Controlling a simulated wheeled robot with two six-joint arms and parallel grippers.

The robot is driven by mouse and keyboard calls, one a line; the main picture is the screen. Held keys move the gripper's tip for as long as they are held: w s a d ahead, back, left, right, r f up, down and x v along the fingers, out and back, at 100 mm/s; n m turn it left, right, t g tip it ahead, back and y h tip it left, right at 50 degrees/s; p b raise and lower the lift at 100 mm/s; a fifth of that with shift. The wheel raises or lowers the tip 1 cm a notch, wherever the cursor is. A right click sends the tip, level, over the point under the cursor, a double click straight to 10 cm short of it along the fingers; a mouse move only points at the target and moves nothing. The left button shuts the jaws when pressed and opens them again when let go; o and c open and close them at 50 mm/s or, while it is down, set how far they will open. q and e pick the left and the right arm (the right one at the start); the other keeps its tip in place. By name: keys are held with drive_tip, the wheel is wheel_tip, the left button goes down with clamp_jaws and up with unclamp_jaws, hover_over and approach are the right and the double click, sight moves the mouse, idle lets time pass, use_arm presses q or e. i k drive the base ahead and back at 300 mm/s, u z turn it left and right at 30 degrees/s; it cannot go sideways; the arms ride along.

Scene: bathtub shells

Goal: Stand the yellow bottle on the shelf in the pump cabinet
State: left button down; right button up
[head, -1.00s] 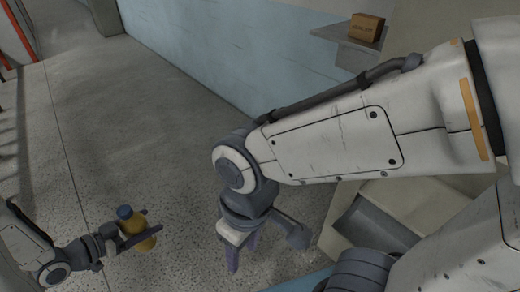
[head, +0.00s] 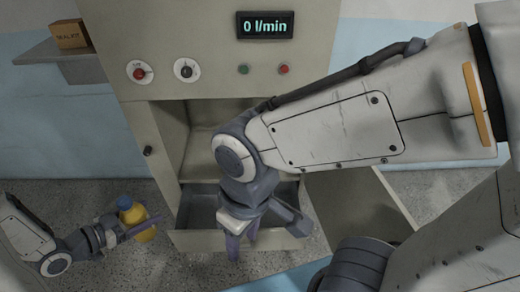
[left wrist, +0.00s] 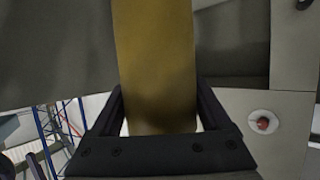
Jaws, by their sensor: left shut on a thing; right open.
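The yellow bottle (head: 145,222) with a blue cap is upright or slightly tilted at the lower left of the head view. My left gripper (head: 139,226) is shut on its body; the bottle also fills the middle of the left wrist view (left wrist: 155,65), between the fingers. The pump cabinet (head: 190,42) stands ahead, with its lower compartment open. A pale shelf surface (head: 203,165) shows inside, above a grey drawer-like tray (head: 197,207). The bottle is outside, left of the cabinet. My right gripper (head: 243,244) is open and empty before the tray; my right arm hides part of the compartment.
A display reading 0 l/min (head: 265,25) and knobs are above. A wall shelf (head: 45,60) at left holds a cardboard box (head: 70,35). Speckled floor (head: 90,195) is clear at left.

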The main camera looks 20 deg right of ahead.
sight(210, 161)
drive_tip(key=z, duration=0.4)
drive_tip(key=i, duration=1)
drive_tip(key=z, duration=0.05)
